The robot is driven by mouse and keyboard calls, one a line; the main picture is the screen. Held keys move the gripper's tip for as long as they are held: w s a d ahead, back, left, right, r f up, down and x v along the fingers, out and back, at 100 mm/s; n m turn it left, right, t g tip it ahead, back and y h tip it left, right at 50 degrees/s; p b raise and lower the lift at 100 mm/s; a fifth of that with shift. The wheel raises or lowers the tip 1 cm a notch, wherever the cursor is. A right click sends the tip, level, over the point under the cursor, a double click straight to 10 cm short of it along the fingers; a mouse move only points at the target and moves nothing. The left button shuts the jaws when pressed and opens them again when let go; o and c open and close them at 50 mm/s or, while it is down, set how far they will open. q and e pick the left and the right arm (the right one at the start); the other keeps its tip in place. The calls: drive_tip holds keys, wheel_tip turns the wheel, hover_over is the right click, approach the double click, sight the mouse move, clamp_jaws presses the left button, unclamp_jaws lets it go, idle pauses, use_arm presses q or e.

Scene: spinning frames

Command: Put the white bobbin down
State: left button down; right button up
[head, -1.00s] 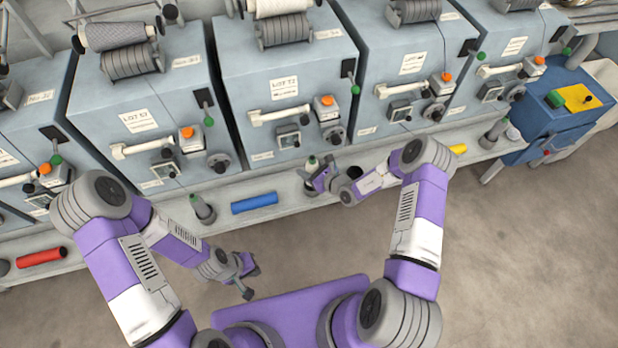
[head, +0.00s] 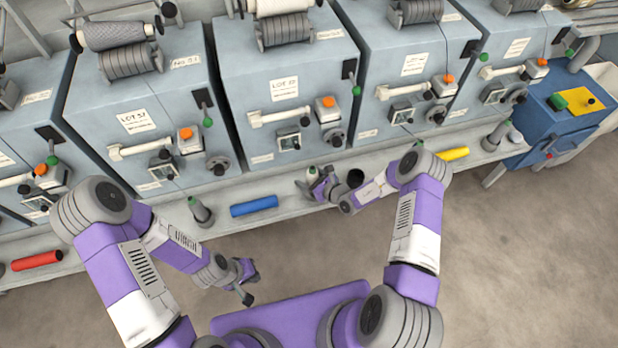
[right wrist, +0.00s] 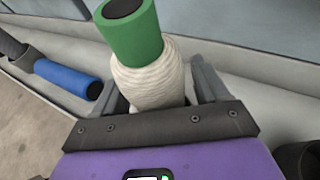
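The white bobbin (right wrist: 148,82) with a green top stands between the two fingers of my right gripper (right wrist: 160,92) in the right wrist view. The fingers flank its white winding, and its lower end is hidden behind the gripper. In the head view my right gripper (head: 318,184) is over the grey shelf in front of the middle machine, and the bobbin's green top (head: 312,170) shows beside it. I cannot tell whether its base touches the shelf. My left gripper (head: 252,284) is open and empty, away from the shelf over the floor.
A blue tube (head: 254,206) lies on the shelf (head: 228,217) left of my right gripper. A green-tipped grey spindle (head: 202,212) stands further left. A dark round cup (head: 355,177) is close on the right. A yellow tube (head: 453,154) and red tube (head: 36,261) lie further off.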

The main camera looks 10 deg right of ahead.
drive_tip(key=shift+s+d+r+p, duration=0.1)
drive_tip(key=shift+r+p, duration=0.25)
drive_tip(key=shift+r, duration=0.15)
drive_tip(key=p+v, duration=0.3)
drive_tip(key=v, duration=0.8)
drive_tip(key=s+a+n+g+h, duration=0.1)
drive_tip(key=s+a+n+g, duration=0.4)
drive_tip(key=s+n, duration=0.5)
drive_tip(key=s+a+n+g+h, duration=0.1)
drive_tip(key=s+a+n+g, duration=0.4)
drive_tip(key=s+n, duration=0.5)
drive_tip(key=n+g, duration=0.1)
drive_tip(key=n, duration=0.6)
drive_tip(key=shift+a+f+h, duration=0.2)
drive_tip(key=shift+a+h, duration=0.15)
drive_tip(key=shift+h, duration=0.05)
